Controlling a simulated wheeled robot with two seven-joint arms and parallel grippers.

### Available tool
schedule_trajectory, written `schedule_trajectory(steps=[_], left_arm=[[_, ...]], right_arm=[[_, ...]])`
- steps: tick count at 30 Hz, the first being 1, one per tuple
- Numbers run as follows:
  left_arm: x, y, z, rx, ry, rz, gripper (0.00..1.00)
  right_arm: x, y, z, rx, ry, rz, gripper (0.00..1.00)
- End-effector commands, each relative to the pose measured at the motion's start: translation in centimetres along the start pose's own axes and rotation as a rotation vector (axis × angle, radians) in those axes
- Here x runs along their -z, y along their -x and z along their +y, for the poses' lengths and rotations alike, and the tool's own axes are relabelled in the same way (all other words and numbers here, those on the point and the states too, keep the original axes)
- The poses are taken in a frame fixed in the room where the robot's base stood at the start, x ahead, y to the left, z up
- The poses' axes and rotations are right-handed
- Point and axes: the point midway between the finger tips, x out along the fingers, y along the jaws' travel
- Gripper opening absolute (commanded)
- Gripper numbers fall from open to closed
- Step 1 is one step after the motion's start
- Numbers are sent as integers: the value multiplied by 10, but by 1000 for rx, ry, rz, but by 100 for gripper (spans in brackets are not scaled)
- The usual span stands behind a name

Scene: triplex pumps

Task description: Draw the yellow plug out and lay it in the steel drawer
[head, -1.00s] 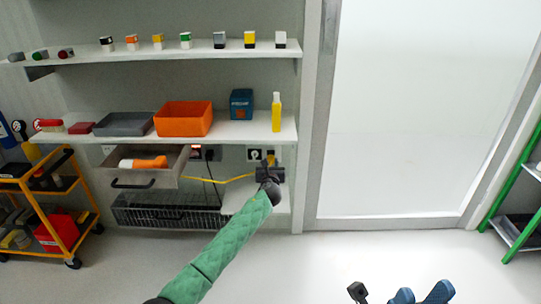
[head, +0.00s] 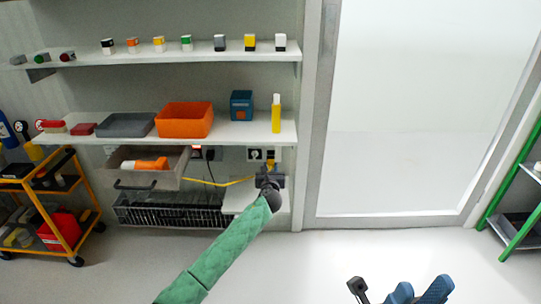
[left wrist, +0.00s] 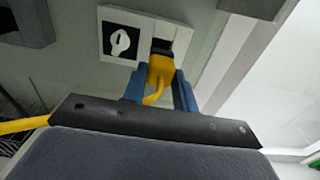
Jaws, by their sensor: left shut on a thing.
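The yellow plug (left wrist: 160,70) is between the blue fingers of my left gripper (left wrist: 158,82), which is shut on it. In the head view the plug (head: 270,164) is just below the wall socket (head: 271,154), and my left gripper (head: 270,172) covers part of it. In the left wrist view the dark socket face (left wrist: 162,46) shows above the plug; the plug seems drawn off it. Its yellow cable (head: 232,182) runs left. The steel drawer (head: 150,184) is pulled open with an orange-and-white object (head: 145,164) inside. My right gripper (head: 424,288) is open and empty at the bottom.
A shelf (head: 240,133) with an orange bin (head: 184,119), a blue box (head: 241,105) and a yellow bottle (head: 276,114) hangs above the drawer. A wire basket (head: 170,212) is below it. A yellow cart (head: 75,225) stands left.

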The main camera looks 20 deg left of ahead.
Motion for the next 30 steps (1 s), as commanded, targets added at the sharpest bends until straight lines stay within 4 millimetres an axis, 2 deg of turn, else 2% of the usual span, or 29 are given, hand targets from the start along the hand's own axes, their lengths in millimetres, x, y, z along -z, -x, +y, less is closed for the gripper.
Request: schedule_trajectory(steps=[15,30], left_arm=[[-1,16,0,0,-1,0,6],[-1,23,0,6,0,0,6]], right_arm=[[0,-12,0,0,0,0,36],[-2,-11,0,0,2,-7,36]])
